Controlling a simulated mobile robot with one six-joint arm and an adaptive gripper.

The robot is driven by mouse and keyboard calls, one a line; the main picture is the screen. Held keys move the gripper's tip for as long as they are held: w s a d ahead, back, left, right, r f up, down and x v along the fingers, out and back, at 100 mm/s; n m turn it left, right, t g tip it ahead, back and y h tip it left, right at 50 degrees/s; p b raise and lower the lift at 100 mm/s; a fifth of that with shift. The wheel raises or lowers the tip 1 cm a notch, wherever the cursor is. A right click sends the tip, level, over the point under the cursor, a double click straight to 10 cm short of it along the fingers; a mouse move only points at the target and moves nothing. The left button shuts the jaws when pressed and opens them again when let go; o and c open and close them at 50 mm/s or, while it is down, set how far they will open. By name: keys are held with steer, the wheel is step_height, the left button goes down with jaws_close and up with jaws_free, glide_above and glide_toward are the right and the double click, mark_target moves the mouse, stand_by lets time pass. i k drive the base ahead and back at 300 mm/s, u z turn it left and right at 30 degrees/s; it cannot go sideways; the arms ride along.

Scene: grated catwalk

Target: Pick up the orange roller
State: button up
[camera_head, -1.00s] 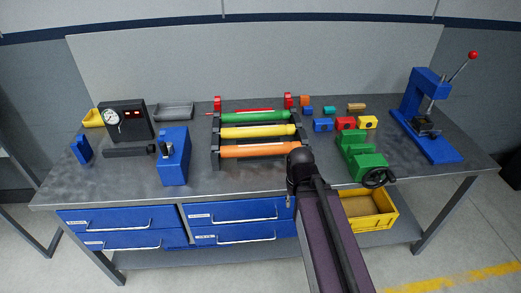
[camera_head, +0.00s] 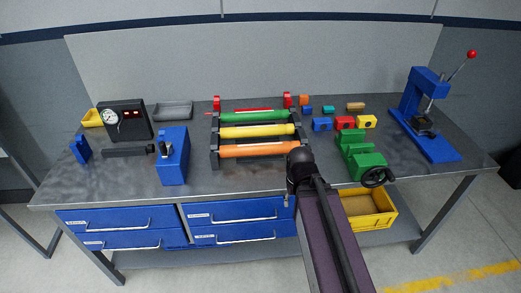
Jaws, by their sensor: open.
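The orange roller (camera_head: 255,150) lies across a dark rack (camera_head: 214,158) on the workbench. It is the nearest of three rollers there, in front of a yellow roller (camera_head: 255,132) and a green roller (camera_head: 250,117). My arm reaches in from the bottom of the picture. Its dark rounded joint stands in front of the rack's right end, close to the orange roller's right end in the picture. The joint hides part of that corner; whether it touches anything I cannot tell. My gripper's fingers do not show.
A blue block device (camera_head: 173,160) stands left of the rack, with a black gauge box (camera_head: 125,122) beyond. A green vise (camera_head: 360,160) and small coloured blocks (camera_head: 344,122) are to the right. A blue press (camera_head: 420,120) stands far right. The bench's front left is clear.

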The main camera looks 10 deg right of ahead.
mark_target(250, 149)
steer(key=z, duration=0.85)
steer(key=k, duration=0.65)
steer(key=u, duration=0.8)
steer(key=i, duration=0.9)
